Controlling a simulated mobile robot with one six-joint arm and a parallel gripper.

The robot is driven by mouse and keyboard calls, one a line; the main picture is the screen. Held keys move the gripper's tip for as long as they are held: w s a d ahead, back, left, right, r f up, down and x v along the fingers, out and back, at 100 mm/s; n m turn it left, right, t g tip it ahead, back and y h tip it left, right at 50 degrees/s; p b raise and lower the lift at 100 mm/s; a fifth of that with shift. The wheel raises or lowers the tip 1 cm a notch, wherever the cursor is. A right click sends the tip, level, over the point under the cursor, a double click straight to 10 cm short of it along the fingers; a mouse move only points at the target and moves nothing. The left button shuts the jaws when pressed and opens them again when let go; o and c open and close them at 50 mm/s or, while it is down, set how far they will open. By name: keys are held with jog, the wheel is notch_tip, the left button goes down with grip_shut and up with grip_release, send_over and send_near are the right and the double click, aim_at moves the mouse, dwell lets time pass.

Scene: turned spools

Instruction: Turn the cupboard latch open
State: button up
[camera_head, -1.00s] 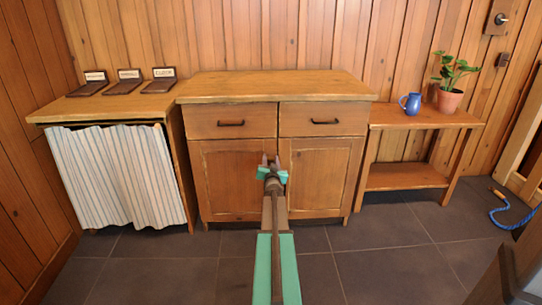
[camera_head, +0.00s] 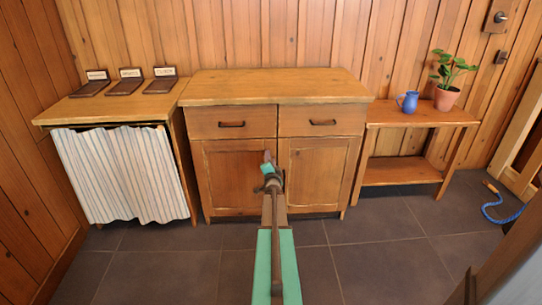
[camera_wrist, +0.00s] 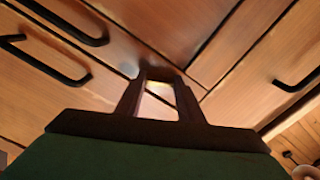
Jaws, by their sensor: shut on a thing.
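The wooden cupboard (camera_head: 234,178) stands in the middle of the head view, with two doors below two drawers. Both doors look closed. My gripper (camera_head: 267,158) is at the upper part of the seam between the doors, with its wrist rolled to a slant. In the wrist view my gripper (camera_wrist: 161,76) has its two dark fingers shut on a small dark piece, the latch (camera_wrist: 159,73), at the meeting of the panels. The latch is hidden behind my gripper in the head view, and its exact angle is hard to tell.
The drawers have dark bar handles (camera_head: 231,124). A curtained table (camera_head: 50,117) with several small signs stands at left. At right a shelf table (camera_head: 390,121) bears a blue jug (camera_head: 408,102) and a potted plant (camera_head: 447,97). A blue rope (camera_head: 497,213) lies on the otherwise clear floor.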

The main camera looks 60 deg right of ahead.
jog(key=m+p, duration=0.2)
jog(key=m, duration=0.3)
jog(key=shift+w+a, duration=0.1)
jog(key=shift+w, duration=0.05)
jog(key=shift+m, duration=0.3)
jog(key=o, duration=1.1)
jog(key=shift+f, duration=0.1)
jog(key=shift+c, duration=0.2)
jog(key=shift+s, duration=0.2)
jog(key=p+v, duration=0.1)
jog(key=v, duration=1.2)
jog(key=shift+s+a, duration=0.15)
jog(key=shift+a, duration=0.1)
